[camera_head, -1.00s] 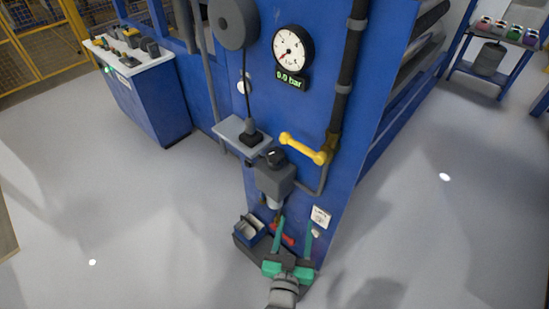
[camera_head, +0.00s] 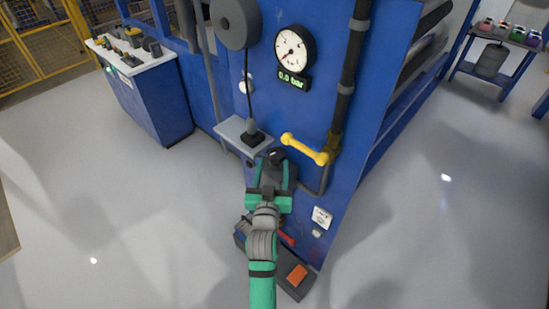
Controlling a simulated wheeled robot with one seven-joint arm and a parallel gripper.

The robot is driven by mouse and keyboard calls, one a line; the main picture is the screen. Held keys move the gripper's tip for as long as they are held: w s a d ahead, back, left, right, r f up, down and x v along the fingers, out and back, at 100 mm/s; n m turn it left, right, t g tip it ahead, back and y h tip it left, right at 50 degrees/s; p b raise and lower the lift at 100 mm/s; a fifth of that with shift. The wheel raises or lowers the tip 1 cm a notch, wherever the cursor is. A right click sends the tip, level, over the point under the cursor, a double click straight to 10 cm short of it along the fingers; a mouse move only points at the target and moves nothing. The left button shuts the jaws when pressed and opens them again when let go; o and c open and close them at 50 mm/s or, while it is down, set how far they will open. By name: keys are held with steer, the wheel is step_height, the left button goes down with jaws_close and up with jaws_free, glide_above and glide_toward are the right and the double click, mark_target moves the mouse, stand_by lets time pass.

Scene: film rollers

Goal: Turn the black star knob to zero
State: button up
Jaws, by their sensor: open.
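The black star knob (camera_head: 276,156) sits on top of the dark grey regulator box on the front of the blue machine. My gripper (camera_head: 274,165) is open in front of the regulator, one finger on each side of the box and near the knob's height. Whether the fingers touch the knob or box cannot be told. My gripper hides most of the regulator body. The round pressure gauge (camera_head: 293,48) is above, and its green display (camera_head: 293,77) appears to read 0.0 bar.
A yellow lever handle (camera_head: 304,149) juts out just right of the knob. A small grey shelf (camera_head: 232,130) with a black part is at upper left. An orange pedal (camera_head: 297,274) is below on the floor. Open floor lies on both sides.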

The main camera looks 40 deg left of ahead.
mark_target(276, 161)
steer(key=w, duration=0.1)
steer(key=w+a, duration=0.1)
steer(key=w, duration=0.1)
steer(key=shift+w, duration=0.3)
steer(key=shift+w+a, duration=0.1)
steer(key=shift+a, duration=0.1)
steer(key=shift+a, duration=0.1)
steer(key=c, duration=0.8)
steer(key=shift+o, duration=0.2)
steer(key=shift+w+f+n+g+y, duration=0.15)
steer(key=shift+w+n+g+y, duration=0.05)
steer(key=shift+n+g+y, duration=0.2)
